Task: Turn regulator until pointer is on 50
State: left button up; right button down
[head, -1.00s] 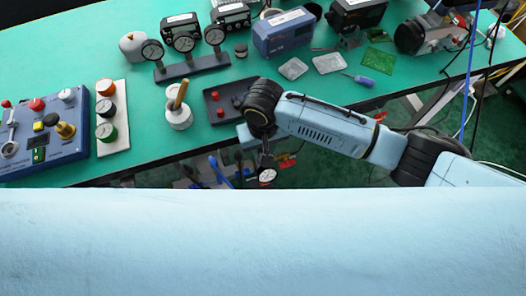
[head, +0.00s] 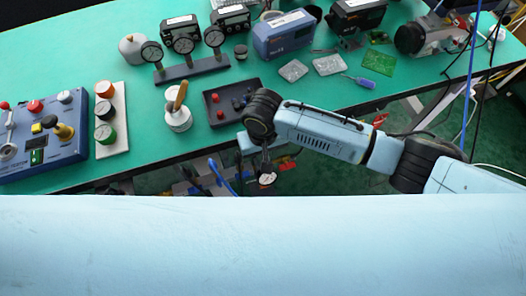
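A small round gauge with a white dial (head: 267,180) shows below the front edge of the bench, at the picture's centre. Its pointer and numbers are too small to read. My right gripper (head: 266,162) points down just above the gauge, at the end of the light-blue arm from the right. Its fingers are dark and largely hidden by the wrist, so I cannot tell whether they are open or touch anything. I cannot make out the regulator for sure. My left gripper is not in view.
The green bench (head: 215,75) holds a blue control panel (head: 70,150), a strip with three knobs (head: 124,118), a three-gauge stand (head: 190,72), a wooden-handled stamp (head: 178,118) and a dark tray (head: 215,120). A large pale-blue surface fills the bottom of the picture and blocks the view.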

jog(key=shift+r+p, duration=0.15)
jog(key=shift+p, duration=0.4)
jog(key=m+p, duration=0.3)
jog(key=p, duration=0.2)
jog(key=shift+s+r+m, duration=0.1)
jog(key=shift+m, duration=0.2)
jog(key=shift+m+p, duration=0.5)
jog(key=shift+p, duration=0.2)
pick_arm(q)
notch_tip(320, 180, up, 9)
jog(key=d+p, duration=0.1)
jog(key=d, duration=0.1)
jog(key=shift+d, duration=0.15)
pick_arm(e)
jog(key=shift+f+m, duration=0.25)
jog(key=shift+m, duration=0.45)
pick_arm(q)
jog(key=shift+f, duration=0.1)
pick_arm(e)
jog(key=c, duration=1.5)
grip_release()
jog(key=shift+r, duration=0.1)
